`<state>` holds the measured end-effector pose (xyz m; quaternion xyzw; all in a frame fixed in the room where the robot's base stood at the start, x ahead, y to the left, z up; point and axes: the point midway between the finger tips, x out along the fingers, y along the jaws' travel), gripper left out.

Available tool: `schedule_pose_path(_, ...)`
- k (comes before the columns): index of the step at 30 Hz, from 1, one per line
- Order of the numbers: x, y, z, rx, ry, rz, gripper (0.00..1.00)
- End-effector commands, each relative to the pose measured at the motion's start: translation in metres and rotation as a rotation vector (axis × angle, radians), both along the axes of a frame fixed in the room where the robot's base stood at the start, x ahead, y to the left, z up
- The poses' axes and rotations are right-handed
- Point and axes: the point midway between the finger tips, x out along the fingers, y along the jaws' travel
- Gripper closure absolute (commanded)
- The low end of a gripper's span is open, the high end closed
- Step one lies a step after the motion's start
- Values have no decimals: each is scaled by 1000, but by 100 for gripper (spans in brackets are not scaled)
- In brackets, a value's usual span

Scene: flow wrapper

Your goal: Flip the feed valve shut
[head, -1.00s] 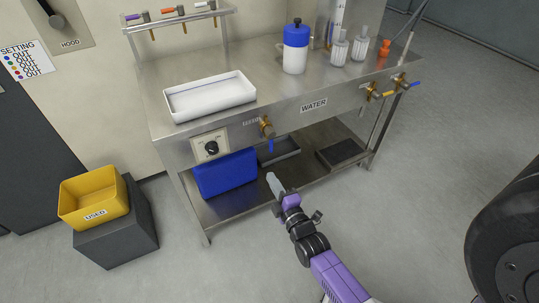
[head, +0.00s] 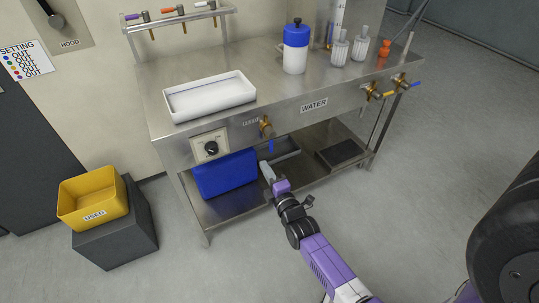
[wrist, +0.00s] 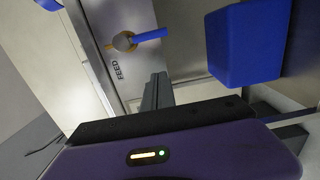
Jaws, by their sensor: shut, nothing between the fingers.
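The feed valve (head: 266,126) is a brass fitting on the bench's front panel, with a blue lever (head: 271,146) hanging down from it. In the wrist view the valve (wrist: 124,41) sits beside the FEED label, and its blue lever (wrist: 150,35) points right in that turned picture. My gripper (head: 266,168) is shut and empty, just below the lever in the head view. In the wrist view the grey fingers (wrist: 157,90) reach toward the panel below the lever, with a visible gap between them and it.
A blue box (head: 225,174) stands on the lower shelf left of my gripper, with a grey tray (head: 282,151) behind. A dial (head: 211,148) is left of the valve. Two more valves (head: 372,92) are at the right end. A yellow USED bin (head: 92,197) stands far left.

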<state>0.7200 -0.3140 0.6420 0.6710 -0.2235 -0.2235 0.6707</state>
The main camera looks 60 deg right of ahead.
Motion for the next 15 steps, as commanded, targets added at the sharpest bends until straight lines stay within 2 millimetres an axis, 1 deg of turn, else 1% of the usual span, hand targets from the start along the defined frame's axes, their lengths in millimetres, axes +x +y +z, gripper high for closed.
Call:
schedule_pose_path(1,10,-6,-1,-1,-2,2,100)
schedule_pose_path(7,42,-30,-1,-1,-2,2,100)
schedule_pose_path(9,35,-34,0,-1,2,2,100)
schedule_pose_path(15,29,-50,2,-3,1,1,100)
